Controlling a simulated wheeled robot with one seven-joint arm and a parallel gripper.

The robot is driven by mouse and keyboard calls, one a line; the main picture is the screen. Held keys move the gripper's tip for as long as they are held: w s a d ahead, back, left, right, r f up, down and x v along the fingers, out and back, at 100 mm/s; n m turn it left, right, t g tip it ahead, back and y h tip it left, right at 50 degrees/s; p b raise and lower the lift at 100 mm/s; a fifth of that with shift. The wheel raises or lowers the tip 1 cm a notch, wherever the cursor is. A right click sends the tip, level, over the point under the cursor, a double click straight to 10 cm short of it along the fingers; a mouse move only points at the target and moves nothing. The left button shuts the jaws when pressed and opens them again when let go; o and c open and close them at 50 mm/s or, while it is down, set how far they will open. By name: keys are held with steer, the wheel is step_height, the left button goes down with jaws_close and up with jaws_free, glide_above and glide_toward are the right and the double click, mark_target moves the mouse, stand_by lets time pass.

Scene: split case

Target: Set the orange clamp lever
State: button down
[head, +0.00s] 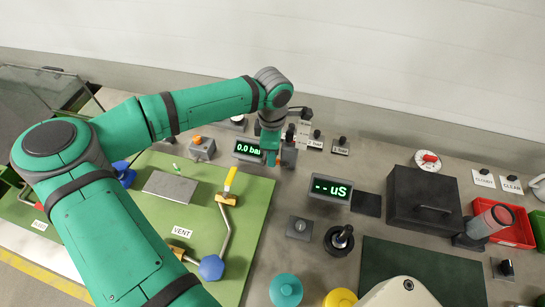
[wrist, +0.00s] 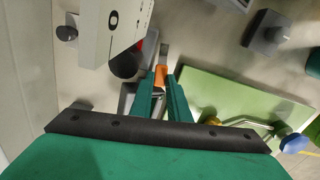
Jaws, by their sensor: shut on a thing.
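The orange clamp lever (wrist: 160,75) shows in the wrist view between the tips of my gripper (wrist: 160,88), which is shut on it. The lever sits beside a metal bracket-like part, and its base is mostly hidden by the fingers. In the head view my gripper (head: 270,157) points down beside the 0.0 bar display (head: 247,149), and the lever itself is hidden there. A dark round knob (wrist: 125,65) and a pale housing (wrist: 112,25) are close to the left of the fingers in the wrist view.
A green panel (head: 150,215) with a yellow-handled valve (head: 230,182) and a blue knob (head: 211,267) lies at the left. A uS display (head: 330,189), a dark case (head: 423,199) and a red tray (head: 515,232) are at the right. The wall (head: 400,60) rises behind the bench.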

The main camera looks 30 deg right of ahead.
steer(key=shift+w+d+m, duration=0.3)
steer(key=shift+m, duration=0.6)
steer(key=c, duration=1.7)
jaws_free()
steer(key=shift+w, duration=0.15)
steer(key=shift+s+d+r, duration=0.15)
steer(key=shift+s, duration=0.05)
steer(key=shift+w+r, duration=0.1)
steer(key=shift+r, duration=0.25)
step_height(320, 180, up, 10)
steer(key=shift+f, duration=0.1)
steer(key=shift+w, duration=0.15)
